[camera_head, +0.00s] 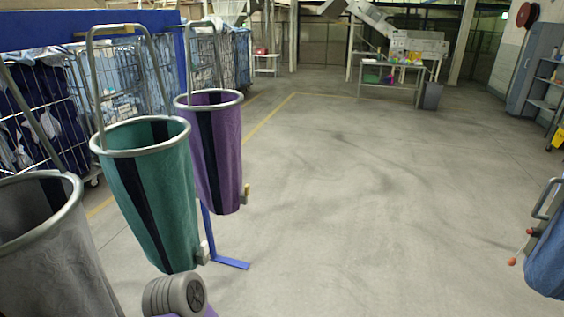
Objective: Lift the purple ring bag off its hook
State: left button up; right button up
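The purple ring bag (219,155) hangs farthest back in a row of three bags at the left. It has a dark vertical stripe, a round grey metal ring at its mouth and a tall grey loop rising from the ring. The loop's top reaches the blue rack frame at the upper left; the hook itself is not clearly visible. A small tan piece sits at the bag's lower right. Neither of my grippers shows. A grey ribbed rounded part at the bottom edge looks like a link of my arm.
A teal ring bag (170,190) hangs nearer, and a grey ring bag (45,250) nearest. Wire laundry cages (125,75) stand behind the rack. A blue rack foot (232,263) lies on the floor. A blue bag (550,255) is at the right edge. The middle floor is clear.

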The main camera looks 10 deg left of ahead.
aim_at(214, 115)
jog(key=z, duration=0.5)
jog(key=i, duration=1.6)
jog(key=u, duration=0.25)
